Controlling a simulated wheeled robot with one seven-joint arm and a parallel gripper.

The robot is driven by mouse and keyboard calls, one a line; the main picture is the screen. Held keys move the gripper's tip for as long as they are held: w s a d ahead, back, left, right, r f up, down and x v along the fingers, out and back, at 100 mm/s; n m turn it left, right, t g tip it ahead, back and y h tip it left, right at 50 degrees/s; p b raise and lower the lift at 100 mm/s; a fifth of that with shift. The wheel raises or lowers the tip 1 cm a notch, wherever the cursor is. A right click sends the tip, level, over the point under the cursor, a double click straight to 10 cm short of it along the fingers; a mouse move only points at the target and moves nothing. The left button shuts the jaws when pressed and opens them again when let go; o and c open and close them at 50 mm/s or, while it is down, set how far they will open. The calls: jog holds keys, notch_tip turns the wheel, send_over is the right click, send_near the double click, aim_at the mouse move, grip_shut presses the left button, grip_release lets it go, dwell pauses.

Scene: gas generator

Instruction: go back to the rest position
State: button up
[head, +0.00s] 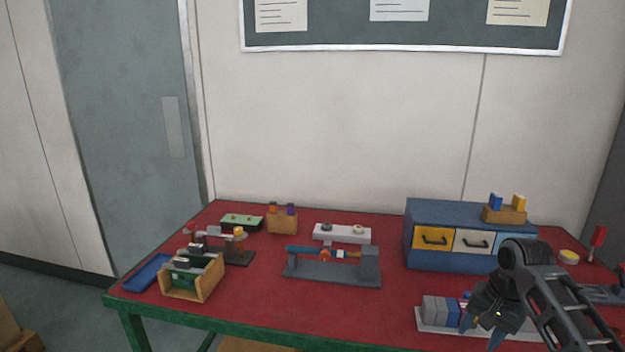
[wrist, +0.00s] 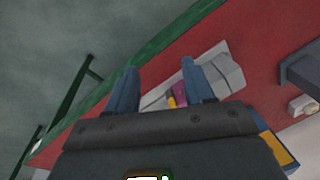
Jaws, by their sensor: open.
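My gripper (head: 482,330) is at the lower right in the head view, over the front right part of the red table (head: 260,322). In the wrist view, the two blue fingers of my gripper (wrist: 162,88) stand apart with nothing held between them. Beyond them lies a pale tray (head: 428,328) with grey blocks (wrist: 222,70) and small purple and yellow pieces (wrist: 178,94). My gripper and arm hide part of this tray in the head view. I cannot tell the exact height of the fingers above it.
A blue cabinet (head: 421,214) with yellow and white drawers stands behind my gripper. A grey fixture (head: 330,272) stands mid-table, and a wooden rack (head: 192,292) is at left. A red-handled tool (head: 598,238) is at far right.

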jog(key=s+a+f+n+t+y, duration=0.1)
jog(key=s+a+f+t, duration=0.15)
jog(key=a+f, duration=0.45)
jog(key=s+a+f+n+t+y, duration=0.1)
jog(key=s+a+f+t, duration=0.15)
jog(key=a, duration=0.75)
jog(key=s+a+f+t, duration=0.2)
jog(key=s+a, duration=0.6)
jog(key=s, duration=0.5)
jog(key=s+d+r+n+t+h, duration=0.15)
jog(key=s+r, duration=0.25)
jog(key=s, duration=0.5)
jog(key=s+d+r+n+t+h, duration=0.1)
jog(key=s+r+t, duration=0.15)
jog(key=s, duration=0.65)
jog(key=s+d+r+n+t, duration=0.1)
jog(key=s+d+r+n, duration=0.1)
jog(key=s+r, duration=0.3)
jog(key=s+d+r+n+t, duration=0.1)
jog(key=s+d+r+n, duration=0.1)
jog(key=s+r, duration=0.4)
notch_tip(320, 180, up, 5)
jog(key=shift+d+f, duration=0.1)
jog(key=shift+d, duration=0.25)
